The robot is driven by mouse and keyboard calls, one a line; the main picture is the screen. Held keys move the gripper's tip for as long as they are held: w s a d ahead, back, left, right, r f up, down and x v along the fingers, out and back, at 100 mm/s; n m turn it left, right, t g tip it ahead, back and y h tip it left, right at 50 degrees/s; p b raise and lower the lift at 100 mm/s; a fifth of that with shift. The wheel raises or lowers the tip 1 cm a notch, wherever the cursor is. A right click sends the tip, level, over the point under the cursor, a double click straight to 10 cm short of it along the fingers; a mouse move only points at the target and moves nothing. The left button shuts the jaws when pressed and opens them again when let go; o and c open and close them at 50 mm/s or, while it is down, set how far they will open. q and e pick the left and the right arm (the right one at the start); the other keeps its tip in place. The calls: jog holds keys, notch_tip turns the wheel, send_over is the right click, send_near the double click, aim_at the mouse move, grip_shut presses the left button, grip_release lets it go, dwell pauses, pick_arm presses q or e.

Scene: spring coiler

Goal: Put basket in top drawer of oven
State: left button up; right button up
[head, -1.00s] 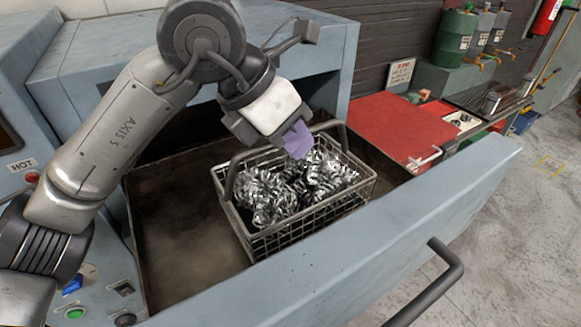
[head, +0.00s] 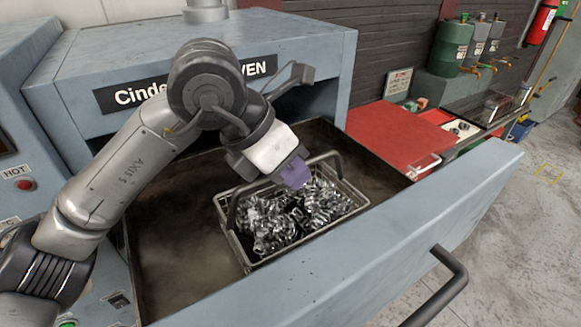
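The wire basket (head: 243,259), full of shiny metal coils (head: 290,212), is inside the open top drawer (head: 180,255) of the blue-grey oven (head: 290,35). It is toward the drawer's front wall, which hides its lower front side. I cannot tell whether its bottom touches the drawer floor. Its dark handle (head: 328,157) stands up. My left gripper (head: 294,174), with purple fingertips, comes from above and appears shut on the middle of the handle. The fingertips hide that part of the bar. My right gripper is not in view.
The drawer's front wall (head: 400,230) has a dark bar handle (head: 445,290) outside. Bare drawer floor lies left of the basket. A red-topped table (head: 395,133) is beyond the drawer's right side. Control buttons, including a red one (head: 25,184), are at far left.

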pick_arm(q)
jog(key=o, duration=0.5)
jog(key=shift+r, duration=0.3)
jog(key=p+v, duration=0.2)
jog(key=v, duration=0.9)
jog(key=shift+s+a+r+p, duration=0.1)
jog(key=shift+a+r+p, duration=0.2)
